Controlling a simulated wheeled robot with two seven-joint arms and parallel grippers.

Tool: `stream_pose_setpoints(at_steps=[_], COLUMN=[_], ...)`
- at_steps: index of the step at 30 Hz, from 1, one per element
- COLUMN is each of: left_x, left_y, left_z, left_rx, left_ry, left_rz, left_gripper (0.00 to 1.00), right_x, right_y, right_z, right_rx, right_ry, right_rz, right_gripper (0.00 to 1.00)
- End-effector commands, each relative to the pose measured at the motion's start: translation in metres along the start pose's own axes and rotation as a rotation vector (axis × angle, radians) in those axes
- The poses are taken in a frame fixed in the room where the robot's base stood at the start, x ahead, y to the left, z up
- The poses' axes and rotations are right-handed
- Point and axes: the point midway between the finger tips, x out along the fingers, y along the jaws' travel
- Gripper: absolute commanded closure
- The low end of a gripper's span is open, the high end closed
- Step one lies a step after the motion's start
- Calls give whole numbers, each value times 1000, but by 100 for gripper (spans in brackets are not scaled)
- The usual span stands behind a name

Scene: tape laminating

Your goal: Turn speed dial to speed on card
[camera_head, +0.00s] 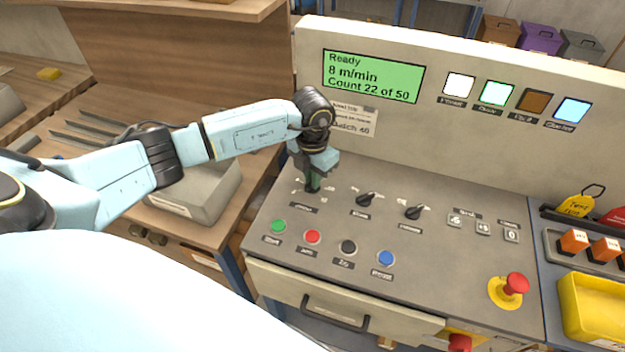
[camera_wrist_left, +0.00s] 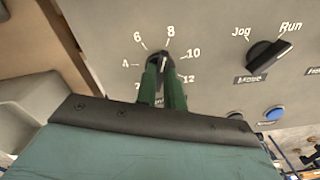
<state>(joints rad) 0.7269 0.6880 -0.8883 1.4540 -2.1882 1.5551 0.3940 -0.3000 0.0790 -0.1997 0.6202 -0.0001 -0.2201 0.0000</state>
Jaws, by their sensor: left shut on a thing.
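The speed dial (camera_wrist_left: 158,57) is a dark knob on the grey panel, ringed by numbers from about 2 to 12. Its white mark points near 8, though the fingers partly cover it. My left gripper (camera_head: 313,187) is shut on the dial from above; its green fingers (camera_wrist_left: 162,82) sit on either side of the knob in the left wrist view. The card (camera_head: 355,121) on the upright panel is partly hidden by my left arm; its last line looks like "Batch 40", and its speed is too small to read. The green display (camera_head: 373,76) reads "Ready, 8 m/min, Count 22 of 50". My right gripper is not in view.
Two more knobs (camera_head: 368,199) (camera_head: 414,212) stand to the right of the dial. Green, red, black and blue buttons (camera_head: 312,237) line the panel's front. A red emergency stop (camera_head: 516,283) is at the front right. A grey box (camera_head: 195,190) stands left of the console.

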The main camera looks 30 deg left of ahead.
Motion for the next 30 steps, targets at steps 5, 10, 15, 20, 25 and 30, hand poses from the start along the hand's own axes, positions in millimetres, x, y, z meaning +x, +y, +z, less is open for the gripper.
stream_pose_setpoints(at_steps=[5,10,15,20,25,30], left_x=[1,2,2,1,1,0], left_y=[1,1,1,1,1,0], left_z=[1,1,1,1,1,1], left_rx=[167,328,487,627,747,837], left_ry=[-3,-3,-3,-3,-3,-3], left_rz=[3,3,3,3,2,2], left_gripper=[100,100,100,100,100,100], right_x=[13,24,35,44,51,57], right_y=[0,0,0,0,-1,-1], right_z=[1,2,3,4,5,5], right_rx=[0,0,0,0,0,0], right_ry=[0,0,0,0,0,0], right_rz=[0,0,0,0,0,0], right_gripper=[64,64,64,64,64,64])
